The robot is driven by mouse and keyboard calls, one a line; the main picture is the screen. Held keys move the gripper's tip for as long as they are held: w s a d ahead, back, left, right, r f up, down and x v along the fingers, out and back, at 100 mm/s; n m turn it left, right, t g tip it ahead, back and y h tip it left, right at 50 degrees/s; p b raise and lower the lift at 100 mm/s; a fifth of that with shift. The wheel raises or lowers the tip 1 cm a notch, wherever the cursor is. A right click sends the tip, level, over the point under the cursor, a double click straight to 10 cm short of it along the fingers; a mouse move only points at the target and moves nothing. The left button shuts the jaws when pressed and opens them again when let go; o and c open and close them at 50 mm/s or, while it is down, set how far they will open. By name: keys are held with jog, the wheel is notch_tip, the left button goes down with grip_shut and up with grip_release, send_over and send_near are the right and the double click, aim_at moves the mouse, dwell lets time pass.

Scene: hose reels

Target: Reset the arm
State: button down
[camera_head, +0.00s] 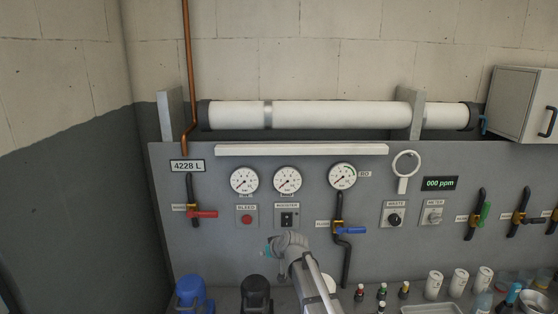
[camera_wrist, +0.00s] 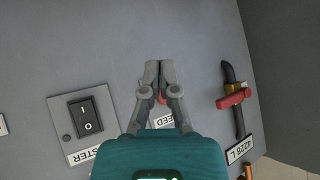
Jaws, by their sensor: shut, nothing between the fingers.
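My gripper (camera_wrist: 160,68) is shut and empty in the wrist view, its two grey fingertips together in front of the grey panel (camera_wrist: 190,40). The red bleed button is mostly hidden behind the fingers, with a bit of red showing between them. In the head view my arm (camera_head: 312,283) reaches up from the bottom toward the panel, and its wrist bends left below the booster switch (camera_head: 287,220). The fingers cannot be made out there.
A red-handled valve (camera_wrist: 235,98) is right of my fingers in the wrist view. A blue-handled valve (camera_head: 350,230) is right of my arm in the head view. Blue (camera_head: 193,292) and black (camera_head: 256,293) objects, small bottles (camera_head: 382,292) and white cups (camera_head: 434,284) stand below the panel.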

jog(key=s+d+f+m+g+h, duration=0.2)
jog(key=s+d+f+g+h, duration=0.1)
jog(key=s+d, duration=0.8)
jog(key=s+d+f+m+g+h, duration=0.2)
jog(key=s+d+f+g+h, duration=0.1)
jog(key=s+d, duration=0.8)
jog(key=s+g, duration=0.1)
jog(key=s, duration=0.2)
jog(key=shift+s+d+f+m, duration=0.15)
jog(key=shift+s+d+m, duration=0.25)
